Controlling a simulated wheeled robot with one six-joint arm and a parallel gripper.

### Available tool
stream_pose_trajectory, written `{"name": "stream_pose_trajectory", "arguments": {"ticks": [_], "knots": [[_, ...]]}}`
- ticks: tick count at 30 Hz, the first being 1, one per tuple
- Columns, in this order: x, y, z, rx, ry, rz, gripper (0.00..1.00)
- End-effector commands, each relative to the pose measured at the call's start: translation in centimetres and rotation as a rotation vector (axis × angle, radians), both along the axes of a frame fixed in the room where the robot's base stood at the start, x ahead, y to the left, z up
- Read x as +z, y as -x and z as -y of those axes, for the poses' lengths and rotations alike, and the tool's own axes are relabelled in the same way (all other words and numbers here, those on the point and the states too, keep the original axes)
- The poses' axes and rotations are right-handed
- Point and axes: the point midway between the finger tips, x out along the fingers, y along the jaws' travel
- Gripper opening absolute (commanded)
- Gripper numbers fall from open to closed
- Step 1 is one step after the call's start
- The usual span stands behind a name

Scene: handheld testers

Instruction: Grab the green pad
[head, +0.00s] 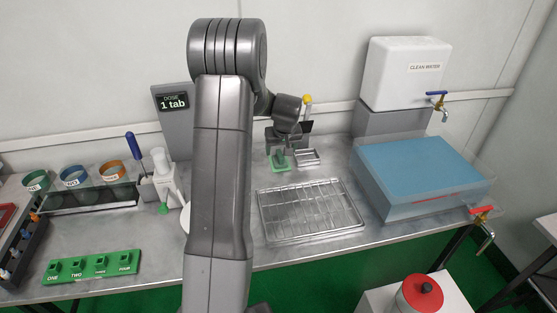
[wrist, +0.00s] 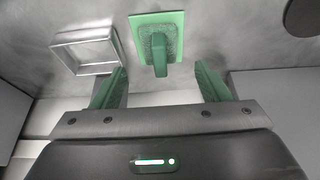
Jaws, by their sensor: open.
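The green pad (wrist: 172,22) is a light green square plate with a darker green upright grip block on it. It lies on the metal counter in the upper middle of the wrist view. In the head view the pad (head: 281,166) shows partly, below the end of my arm. My gripper (wrist: 161,67) is open, with its two green fingers spread to the left and right of the block's line. The block stands between and just beyond the fingertips in the wrist view, with no visible contact. My gripper (head: 284,147) partly hides the pad in the head view.
A small square metal frame (wrist: 84,50) sits close left of the pad. In the head view a wire rack (head: 310,210) lies in front, and a blue-topped clear tank (head: 420,170) stands right. A green numbered block (head: 92,267) lies at the left front.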

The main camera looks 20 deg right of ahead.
Motion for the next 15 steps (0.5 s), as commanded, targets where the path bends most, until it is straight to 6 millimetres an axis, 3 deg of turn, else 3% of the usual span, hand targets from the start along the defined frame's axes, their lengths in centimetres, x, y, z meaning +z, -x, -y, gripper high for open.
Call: {"name": "stream_pose_trajectory", "arguments": {"ticks": [5, 15], "knots": [[-0.9, -0.5, 0.1, 0.0, 0.0, 0.0, 0.69], [-4.5, -2.4, 0.6, -0.001, -0.001, -0.001, 0.69]]}}
